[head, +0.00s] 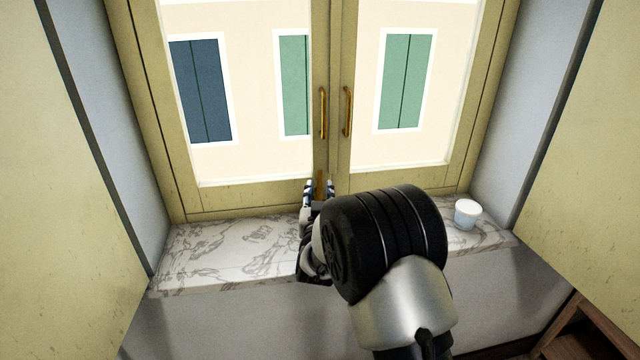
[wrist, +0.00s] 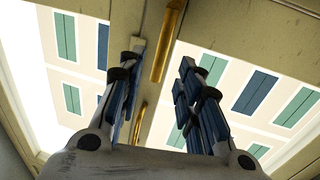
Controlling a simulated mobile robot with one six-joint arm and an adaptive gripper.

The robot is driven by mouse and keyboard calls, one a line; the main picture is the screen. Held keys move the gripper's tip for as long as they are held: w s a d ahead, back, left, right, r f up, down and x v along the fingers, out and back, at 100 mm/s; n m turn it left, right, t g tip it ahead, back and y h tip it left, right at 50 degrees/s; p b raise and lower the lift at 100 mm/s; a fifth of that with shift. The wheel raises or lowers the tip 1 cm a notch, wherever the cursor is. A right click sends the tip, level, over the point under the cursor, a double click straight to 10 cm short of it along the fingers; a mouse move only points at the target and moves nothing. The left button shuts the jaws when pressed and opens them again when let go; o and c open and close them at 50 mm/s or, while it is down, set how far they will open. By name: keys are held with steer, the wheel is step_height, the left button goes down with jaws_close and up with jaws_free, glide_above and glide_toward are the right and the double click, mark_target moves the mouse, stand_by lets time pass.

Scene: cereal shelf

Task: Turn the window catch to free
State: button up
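The window catch (head: 320,186), a slim brass bar, is low on the meeting stiles of the window (head: 333,150). In the wrist view the brass bar that looks like the catch (wrist: 168,42) is tilted a little against the cream frame. My gripper (head: 319,182) is at the bottom of the window, with its two fingers apart on either side of the catch. In the wrist view the gripper (wrist: 161,58) is open, with a gap between each finger and the bar. I cannot tell whether either finger touches it. My wrist hides part of the sill in the head view.
Two brass handles (head: 322,112) (head: 347,111) are above the catch, one on each sash. A small white and blue cup (head: 467,213) stands on the marble sill (head: 225,250) at the right. The sill's left part is clear. Cream panels (head: 590,170) flank the window recess.

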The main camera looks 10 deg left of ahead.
mark_target(320, 182)
steer(key=w, duration=0.6)
steer(key=shift+w+a+b, duration=0.15)
steer(key=shift+a+b, duration=0.1)
steer(key=shift+b, duration=0.15)
steer(key=shift+c, duration=0.4)
jaws_close()
